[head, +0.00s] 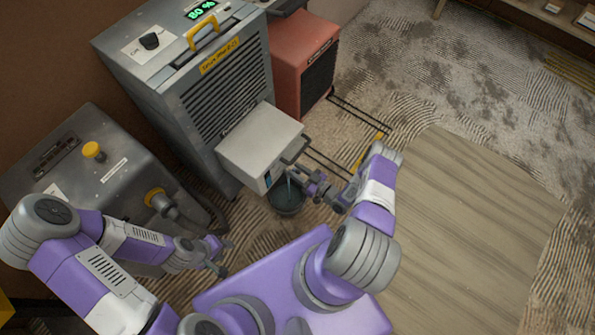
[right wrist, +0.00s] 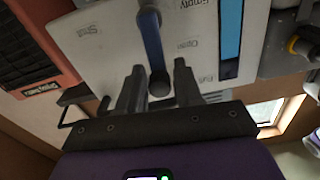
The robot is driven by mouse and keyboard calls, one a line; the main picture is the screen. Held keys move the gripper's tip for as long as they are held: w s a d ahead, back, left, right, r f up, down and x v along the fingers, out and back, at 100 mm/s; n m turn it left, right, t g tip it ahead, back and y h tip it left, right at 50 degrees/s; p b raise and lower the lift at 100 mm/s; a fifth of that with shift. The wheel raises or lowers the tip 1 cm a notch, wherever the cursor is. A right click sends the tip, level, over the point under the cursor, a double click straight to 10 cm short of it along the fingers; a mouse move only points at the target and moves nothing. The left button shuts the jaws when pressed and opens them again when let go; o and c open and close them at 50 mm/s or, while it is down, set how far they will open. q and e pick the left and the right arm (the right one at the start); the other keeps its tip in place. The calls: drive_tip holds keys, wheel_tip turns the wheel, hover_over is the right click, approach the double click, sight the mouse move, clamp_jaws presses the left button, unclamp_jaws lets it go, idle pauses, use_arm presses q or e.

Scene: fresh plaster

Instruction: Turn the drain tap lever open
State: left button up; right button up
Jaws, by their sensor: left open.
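The drain tap lever (right wrist: 153,42) is a blue bar with a dark rounded end, on the pale front of the tank (head: 262,143). In the right wrist view it runs down the picture between the "Shut" and "Open" markings. My right gripper (right wrist: 159,85) is open, with a finger on each side of the lever's dark end and small gaps visible. In the head view my right gripper (head: 305,183) is at the tank's front, above a dark bucket (head: 286,206), and hides most of the tap. My left gripper (head: 222,257) is open and empty, away from the tank.
The tank sits at the front of a tall grey dehumidifier (head: 228,85). A red heater (head: 303,65) stands behind it to the right. A grey machine (head: 100,160) with a yellow knob and hose stands at left.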

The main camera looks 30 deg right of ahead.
clamp_jaws()
drive_tip(key=shift+s+a+n, duration=0.15)
drive_tip(key=shift+a+n, duration=0.15)
drive_tip(key=shift+n, duration=0.3)
drive_tip(key=shift+o, duration=1.6)
unclamp_jaws()
drive_tip(key=p+v, duration=0.1)
drive_tip(key=v, duration=0.6)
drive_tip(key=shift+s, duration=0.3)
drive_tip(key=shift+d, duration=0.1)
